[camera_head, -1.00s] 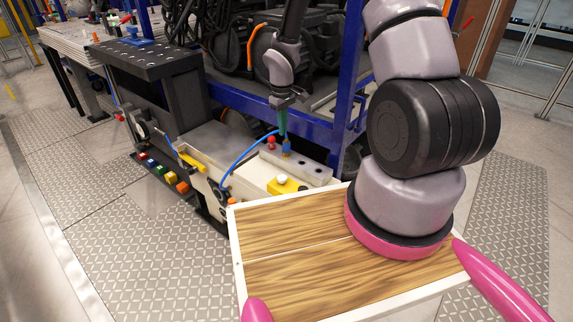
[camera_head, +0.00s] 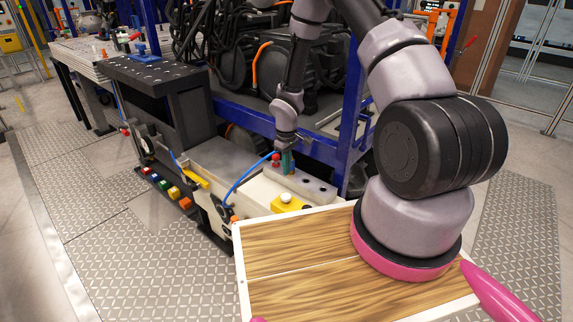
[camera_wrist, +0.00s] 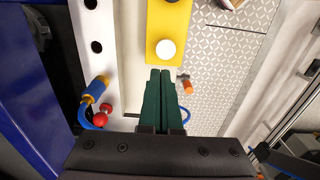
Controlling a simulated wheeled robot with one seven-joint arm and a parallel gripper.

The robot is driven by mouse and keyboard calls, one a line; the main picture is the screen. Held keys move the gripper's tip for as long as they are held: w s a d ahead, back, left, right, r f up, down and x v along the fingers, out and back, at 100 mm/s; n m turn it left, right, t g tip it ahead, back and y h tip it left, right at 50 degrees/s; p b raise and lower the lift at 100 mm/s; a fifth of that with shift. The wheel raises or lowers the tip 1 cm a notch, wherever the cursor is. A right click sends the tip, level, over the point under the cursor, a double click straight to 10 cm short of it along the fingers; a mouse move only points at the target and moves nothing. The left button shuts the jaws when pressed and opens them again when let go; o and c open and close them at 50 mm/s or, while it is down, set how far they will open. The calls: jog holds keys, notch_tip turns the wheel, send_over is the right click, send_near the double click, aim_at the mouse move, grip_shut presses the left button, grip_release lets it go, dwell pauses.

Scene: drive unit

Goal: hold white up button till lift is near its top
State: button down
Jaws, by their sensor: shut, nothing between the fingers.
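The white button (camera_head: 285,198) is a round knob on a yellow box (camera_head: 299,208), on the light-coloured bench beside the drive unit. In the wrist view the white button (camera_wrist: 166,49) sits on the yellow plate (camera_wrist: 167,18), just beyond my fingertips. My gripper (camera_head: 287,170) has dark green fingers pointing down behind the button in the head view. In the wrist view my gripper (camera_wrist: 160,72) has its fingers together with nothing between them. A small gap shows between the tips and the button, and I see no contact. I cannot tell which part is the lift.
A red knob (camera_wrist: 102,112) and a blue-yellow connector (camera_wrist: 95,90) lie left of my fingers in the wrist view. A blue hose (camera_head: 245,178) curves close by. The blue frame (camera_head: 350,130) stands behind. Patterned floor plates (camera_head: 140,245) are clear at left.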

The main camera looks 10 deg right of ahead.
aim_at(288, 195)
notch_tip(288, 195, down, 9)
jog(key=shift+f, duration=0.2)
dwell(0.3)
jog(key=shift+s+f, duration=0.25)
jog(key=shift+f, duration=0.8)
jog(key=shift+s+d+f, duration=0.1)
jog(key=shift+s+d, duration=0.05)
dwell(2.6)
jog(key=shift+w+r, duration=0.2)
jog(key=shift+r, duration=0.25)
notch_tip(288, 195, up, 14)
jog(key=shift+w+a, duration=0.25)
jog(key=shift+w, duration=0.2)
